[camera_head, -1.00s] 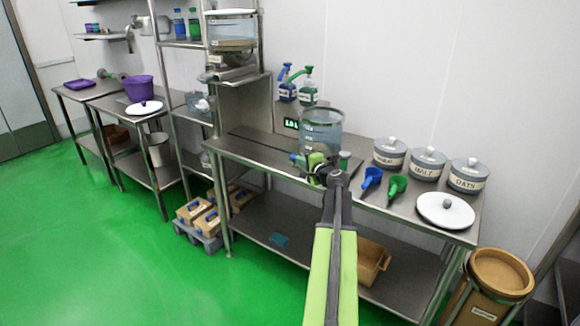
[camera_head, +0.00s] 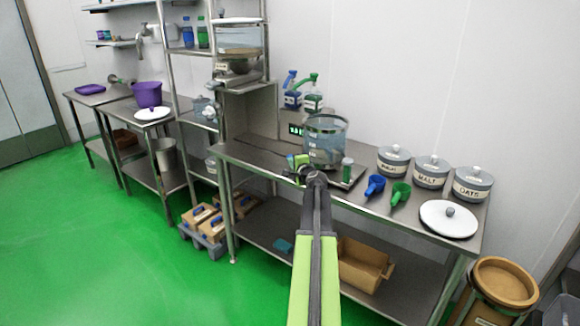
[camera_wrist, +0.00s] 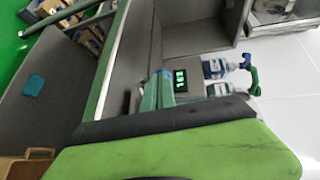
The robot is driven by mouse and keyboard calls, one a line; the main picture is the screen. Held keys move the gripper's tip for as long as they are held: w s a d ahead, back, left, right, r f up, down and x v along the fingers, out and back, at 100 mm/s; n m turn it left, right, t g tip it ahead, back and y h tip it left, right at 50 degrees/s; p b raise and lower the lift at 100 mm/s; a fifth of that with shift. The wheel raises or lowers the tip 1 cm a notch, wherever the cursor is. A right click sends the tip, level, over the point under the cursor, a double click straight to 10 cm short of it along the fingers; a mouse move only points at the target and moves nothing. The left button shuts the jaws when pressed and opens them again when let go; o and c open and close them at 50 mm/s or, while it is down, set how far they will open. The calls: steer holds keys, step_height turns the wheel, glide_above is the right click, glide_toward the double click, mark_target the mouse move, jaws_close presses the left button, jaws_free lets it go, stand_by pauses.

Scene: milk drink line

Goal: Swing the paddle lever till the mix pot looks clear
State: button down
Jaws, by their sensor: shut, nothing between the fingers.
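The mix pot (camera_head: 326,138) is a clear, grey-rimmed vessel on the middle of the steel bench. Its inside looks bluish-grey, but the contents are too small to judge. My gripper (camera_head: 297,162) is at the pot's lower left, near its front side. The fingers are shut with nothing seen between them. I cannot tell whether they touch the pot. In the wrist view green finger parts (camera_wrist: 157,92) show in front of the bench, and the pot is not visible there. I cannot make out the paddle lever in either view; my gripper and arm may hide it.
A blue scoop (camera_head: 375,186), a green scoop (camera_head: 400,192), lidded jars (camera_head: 431,173) and a white lid (camera_head: 449,220) are to the right. The bench's left part is fairly clear.

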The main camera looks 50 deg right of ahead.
steer(key=w+a+p+v, duration=0.1)
steer(key=a+p+v, duration=0.1)
steer(key=v, duration=1.1)
steer(key=shift+a+p, duration=0.35)
steer(key=shift+a, duration=0.1)
